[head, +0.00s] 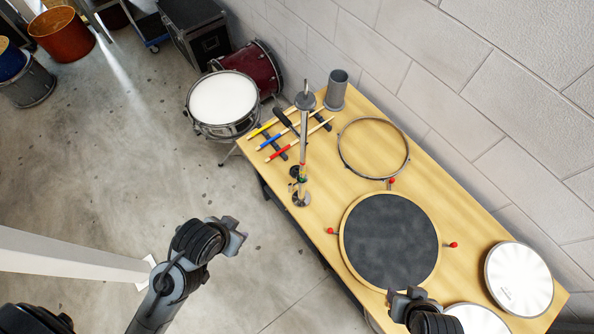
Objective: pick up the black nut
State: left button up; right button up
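I cannot make out a black nut for certain. Small dark, red and green parts (299,175) cluster near the front end of a metal rod stand (304,135) on the wooden bench, too small to tell apart. My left gripper (236,240) is over the grey floor, left of the bench and well apart from the stand. My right gripper (407,296) is over the bench, at the front edge of the round black pad. The finger gaps are too unclear to tell whether either gripper is open, and I see nothing held in them.
On the bench (468,212) are coloured sticks (283,139) on a rack, a grey cup (337,90), a metal hoop (373,147), a black pad (390,240) with red-tipped clamps, and white drumheads (519,279). A wall runs behind; drums stand on the floor.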

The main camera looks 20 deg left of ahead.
pick_arm(q)
jog(key=shift+o, duration=0.2)
dwell(0.3)
jog(key=o, duration=0.5)
